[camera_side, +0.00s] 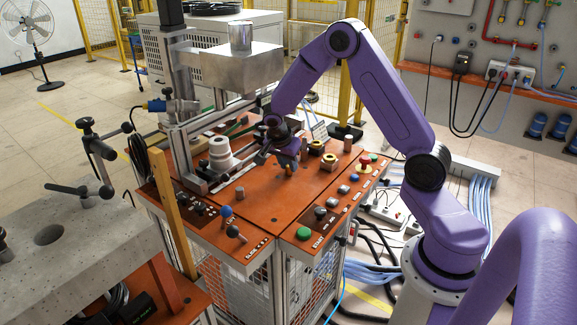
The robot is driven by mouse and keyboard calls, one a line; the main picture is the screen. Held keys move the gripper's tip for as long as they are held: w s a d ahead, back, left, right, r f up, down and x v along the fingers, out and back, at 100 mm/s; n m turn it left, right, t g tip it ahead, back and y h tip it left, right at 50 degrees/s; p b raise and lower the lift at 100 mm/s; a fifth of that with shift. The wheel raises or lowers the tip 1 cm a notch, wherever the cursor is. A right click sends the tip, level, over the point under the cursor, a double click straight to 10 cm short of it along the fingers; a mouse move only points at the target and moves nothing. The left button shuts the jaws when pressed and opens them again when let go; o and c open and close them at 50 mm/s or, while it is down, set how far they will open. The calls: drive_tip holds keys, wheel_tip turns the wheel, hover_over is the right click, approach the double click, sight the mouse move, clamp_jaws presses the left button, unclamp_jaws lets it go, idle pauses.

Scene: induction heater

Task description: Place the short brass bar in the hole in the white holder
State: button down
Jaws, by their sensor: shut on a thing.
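The white holder (221,157) stands upright on the orange table top, left of my gripper, under the grey metal press block. My gripper (287,162) is shut at the middle of the table, to the right of the holder and apart from it. A small brass-coloured piece (289,170) shows at its fingertips, seemingly the short brass bar, low over the table. The fingers cover part of it, and I cannot tell whether it touches the table.
Brass fittings (329,162) stand right of my gripper. A small brass-coloured cylinder (240,192) stands in front of the holder. Buttons and knobs (304,233) line the front panels. The press block (241,68) overhangs the holder. A grey stone slab (75,235) stands front left.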

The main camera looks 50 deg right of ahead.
drive_tip(key=shift+r, duration=0.65)
drive_tip(key=s+a+r, duration=0.4)
drive_tip(key=s+r, duration=0.7)
drive_tip(key=s, duration=0.2)
drive_tip(key=w+a+f+n+t+y, duration=0.4)
drive_tip(key=w+a+n, duration=0.3)
drive_tip(key=a+n, duration=0.4)
drive_tip(key=shift+a+f+n+y, duration=0.25)
drive_tip(key=shift+f+n, duration=0.25)
drive_tip(key=shift+n, duration=2.4)
